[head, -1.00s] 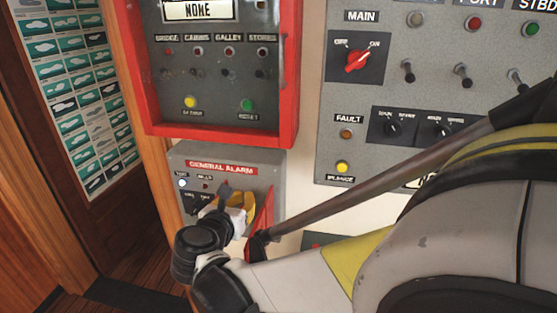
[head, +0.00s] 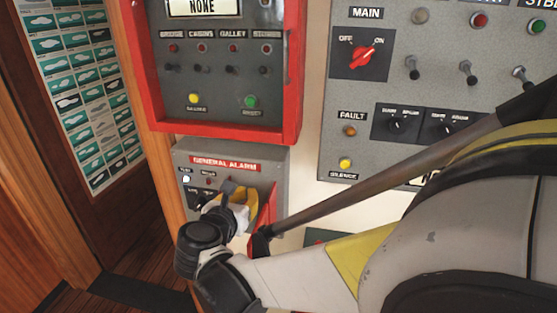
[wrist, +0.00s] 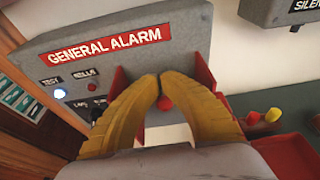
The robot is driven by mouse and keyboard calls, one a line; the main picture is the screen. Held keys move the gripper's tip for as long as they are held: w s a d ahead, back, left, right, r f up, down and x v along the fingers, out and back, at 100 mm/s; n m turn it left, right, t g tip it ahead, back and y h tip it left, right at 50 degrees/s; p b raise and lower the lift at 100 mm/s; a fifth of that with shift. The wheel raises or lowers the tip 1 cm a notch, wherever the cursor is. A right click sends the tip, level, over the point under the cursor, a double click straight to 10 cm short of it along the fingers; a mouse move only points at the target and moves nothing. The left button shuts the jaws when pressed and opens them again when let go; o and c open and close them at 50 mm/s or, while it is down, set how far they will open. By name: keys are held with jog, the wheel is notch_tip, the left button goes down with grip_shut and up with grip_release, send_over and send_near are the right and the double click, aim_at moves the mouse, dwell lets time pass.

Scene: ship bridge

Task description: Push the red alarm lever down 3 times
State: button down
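The grey general alarm box (head: 185,157) hangs on the wall below a red-framed panel. In the wrist view the box (wrist: 190,25) shows its red label, with red side plates (wrist: 204,88) around the lever's place. In the head view my gripper (head: 240,190) is at the box's front, and the lever is hidden.
The red-framed panel (head: 150,90) with switches and buttons sits just above the box. A larger grey panel (head: 340,100) with a red MAIN switch is at the right. Red and yellow buttons (wrist: 273,115) stand right of the lever. A doorway opens at the left.

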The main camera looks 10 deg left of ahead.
jog(key=shift+f, duration=0.15)
jog(key=shift+f+b, duration=1.75)
jog(key=shift+f, duration=0.4)
jog(key=shift+r, duration=0.15)
jog(key=shift+r+p, duration=1.45)
jog(key=shift+r, duration=0.75)
